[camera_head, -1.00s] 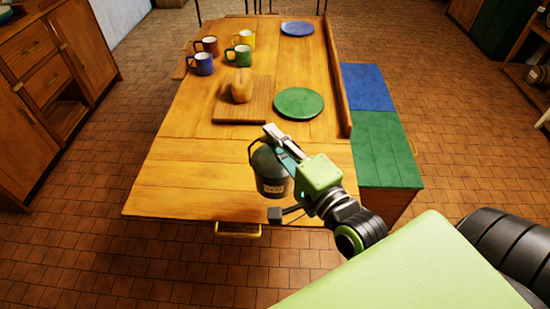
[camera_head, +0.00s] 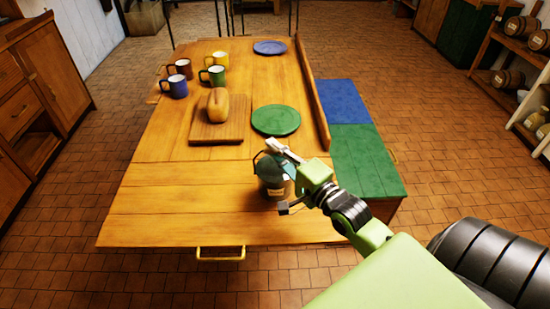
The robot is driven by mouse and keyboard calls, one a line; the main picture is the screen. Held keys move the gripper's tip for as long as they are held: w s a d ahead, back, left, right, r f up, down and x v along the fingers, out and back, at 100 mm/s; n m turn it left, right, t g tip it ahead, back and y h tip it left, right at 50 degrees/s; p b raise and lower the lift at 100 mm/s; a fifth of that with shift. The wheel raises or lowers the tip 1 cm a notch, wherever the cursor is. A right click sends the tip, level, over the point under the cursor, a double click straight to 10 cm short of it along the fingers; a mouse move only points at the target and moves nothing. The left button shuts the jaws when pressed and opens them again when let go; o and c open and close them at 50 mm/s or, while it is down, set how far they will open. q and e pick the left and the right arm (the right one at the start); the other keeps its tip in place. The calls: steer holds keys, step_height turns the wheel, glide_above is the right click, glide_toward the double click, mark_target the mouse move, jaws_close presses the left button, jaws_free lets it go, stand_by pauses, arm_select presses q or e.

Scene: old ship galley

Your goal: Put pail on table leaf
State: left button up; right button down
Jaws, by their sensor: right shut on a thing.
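The dark green pail (camera_head: 272,180) with a pale label is at the near right part of the wooden table. My right gripper (camera_head: 276,158) is at its top and shut on it, partly covering its right side. The pail looks upright. I cannot tell whether its base touches the wood. The table leaf (camera_head: 160,217) is the near section of the table, beyond a seam, with a yellow handle (camera_head: 221,253) at its front edge. My left gripper is not in view.
A green plate (camera_head: 276,120), a board (camera_head: 205,133) with a loaf (camera_head: 218,105), several mugs (camera_head: 215,75) and a blue plate (camera_head: 269,47) stand farther back. A blue and green bench (camera_head: 365,165) runs along the right. The leaf's left part is clear.

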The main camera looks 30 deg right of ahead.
steer(key=shift+f, duration=1.1)
steer(key=shift+f, duration=0.2)
steer(key=c, duration=2)
jaws_free()
steer(key=shift+f, duration=0.1)
steer(key=shift+s, duration=0.15)
steer(key=s, duration=0.4)
steer(key=s+b, duration=0.1)
steer(key=s, duration=0.6)
steer(key=shift+s+d+r, duration=0.2)
steer(key=shift+s+d, duration=0.15)
steer(key=shift+s, duration=0.05)
